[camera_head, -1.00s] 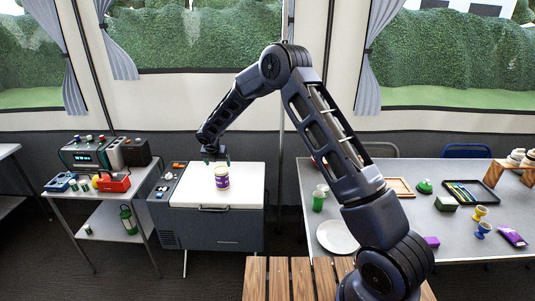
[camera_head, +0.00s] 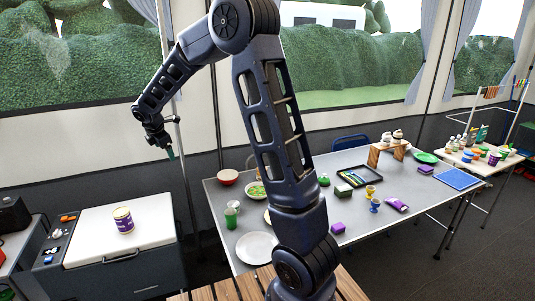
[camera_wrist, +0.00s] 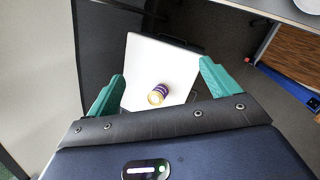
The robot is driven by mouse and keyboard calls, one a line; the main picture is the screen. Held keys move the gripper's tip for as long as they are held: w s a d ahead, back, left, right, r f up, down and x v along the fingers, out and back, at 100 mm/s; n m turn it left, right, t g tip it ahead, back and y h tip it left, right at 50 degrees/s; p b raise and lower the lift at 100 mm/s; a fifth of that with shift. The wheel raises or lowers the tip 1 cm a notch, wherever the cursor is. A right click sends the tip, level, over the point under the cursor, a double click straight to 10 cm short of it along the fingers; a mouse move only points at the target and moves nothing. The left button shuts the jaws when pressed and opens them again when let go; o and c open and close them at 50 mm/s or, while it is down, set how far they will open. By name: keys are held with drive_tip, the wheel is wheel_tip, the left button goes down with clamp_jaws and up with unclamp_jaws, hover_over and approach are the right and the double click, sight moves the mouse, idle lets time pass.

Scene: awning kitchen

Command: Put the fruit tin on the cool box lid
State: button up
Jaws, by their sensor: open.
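The fruit tin (camera_head: 123,220), purple with a cream and gold top, stands upright on the white cool box lid (camera_head: 88,232). In the wrist view the tin (camera_wrist: 158,94) sits well below on the white lid (camera_wrist: 150,60), framed between my fingers. My gripper (camera_head: 170,152) is up in the air, to the right of and above the tin, apart from it. Its two green fingers are spread wide in the wrist view (camera_wrist: 160,88), with nothing between them.
The grey table (camera_head: 330,215) to the right holds a white plate (camera_head: 257,247), a green cup (camera_head: 231,217), a red bowl (camera_head: 228,177), a black tray (camera_head: 359,176) and small cups. A side table stands at far right. The lid around the tin is clear.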

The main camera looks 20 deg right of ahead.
drive_tip(key=s+d+r+m, duration=0.55)
drive_tip(key=s+d, duration=0.25)
drive_tip(key=d, duration=0.2)
drive_tip(key=s+d+r+m, duration=0.5)
drive_tip(key=s+d+m, duration=0.15)
drive_tip(key=d, duration=0.25)
drive_tip(key=s+d+m, duration=0.5)
drive_tip(key=s, duration=0.6)
drive_tip(key=s+d+m+y, duration=0.1)
drive_tip(key=s+d+m, duration=0.4)
drive_tip(key=s, duration=0.7)
drive_tip(key=shift+f+m, duration=0.4)
drive_tip(key=shift+m, duration=0.2)
